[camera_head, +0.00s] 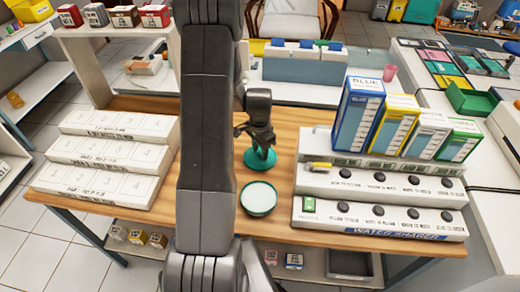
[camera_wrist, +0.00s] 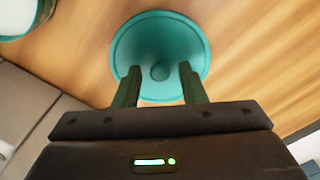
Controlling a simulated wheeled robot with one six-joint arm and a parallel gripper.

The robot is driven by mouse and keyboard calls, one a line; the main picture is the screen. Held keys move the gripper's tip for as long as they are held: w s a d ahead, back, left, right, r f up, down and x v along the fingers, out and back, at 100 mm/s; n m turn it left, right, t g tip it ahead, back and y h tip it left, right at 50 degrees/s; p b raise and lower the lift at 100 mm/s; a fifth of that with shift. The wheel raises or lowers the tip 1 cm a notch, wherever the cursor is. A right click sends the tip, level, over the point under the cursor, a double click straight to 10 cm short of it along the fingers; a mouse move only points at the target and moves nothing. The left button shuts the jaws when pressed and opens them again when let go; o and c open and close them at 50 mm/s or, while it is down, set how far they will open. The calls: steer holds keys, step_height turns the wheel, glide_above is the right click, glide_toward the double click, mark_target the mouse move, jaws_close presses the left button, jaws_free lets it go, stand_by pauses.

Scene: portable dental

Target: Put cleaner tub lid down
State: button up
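The cleaner tub lid (camera_head: 260,163) is a round teal disc that appears to lie flat on the wooden table. In the wrist view the lid (camera_wrist: 160,35) shows a small round knob at its middle. My gripper (camera_head: 260,147) is just above the lid, pointing down. In the wrist view its two fingers (camera_wrist: 160,76) are spread on either side of the knob with clear gaps, so it is open and holds nothing. The cleaner tub (camera_head: 258,198), teal-rimmed with white contents, stands uncovered in front of the lid. Part of it shows at the wrist view's top left corner (camera_wrist: 22,20).
A white stepped rack (camera_head: 110,153) stands at the left. At the right is a white dispenser with knobs (camera_head: 380,215), with blue, yellow, white and green boxes (camera_head: 402,122) behind. Bare table (camera_head: 285,135) lies right of the lid. My arm hides the table's middle left.

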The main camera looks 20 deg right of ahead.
mark_target(260, 153)
step_height(260, 153, up, 12)
steer(key=b, duration=0.1)
stand_by(0.5)
step_height(260, 153, down, 12)
steer(key=shift+r+p, duration=0.15)
steer(key=shift+p, duration=0.3)
steer(key=shift+r+b, duration=0.3)
steer(key=shift+r, duration=1.25)
